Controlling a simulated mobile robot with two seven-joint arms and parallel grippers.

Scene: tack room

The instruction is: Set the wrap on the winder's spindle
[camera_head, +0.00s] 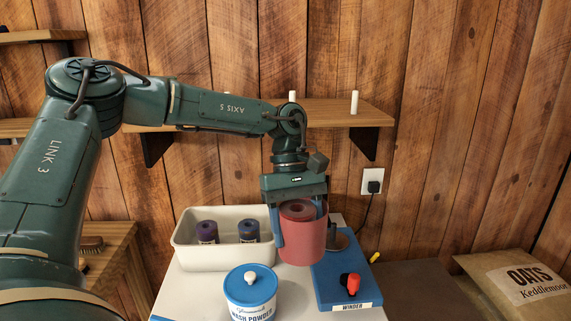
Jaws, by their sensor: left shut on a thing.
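My left gripper (299,213) reaches down from above, its blue fingers shut on the sides of a red rolled wrap (304,242). The wrap is upright, with its coiled top face showing between the fingers. The winder (330,285) has a blue base with a front label, a black part and a red knob (353,283). The wrap appears in front of the winder's back left part and hides some of it. A dark round part of the winder shows just right of the wrap. I cannot make out the spindle or the gap beneath the wrap. My right gripper is not in view.
A cream tray (219,262) holds a purple roll (207,232) and a blue roll (249,231), left of the wrap. A blue-lidded wash powder tub (250,292) stands in front. A wooden shelf (345,112) with white pegs is behind my arm. An oats sack (520,283) is at right.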

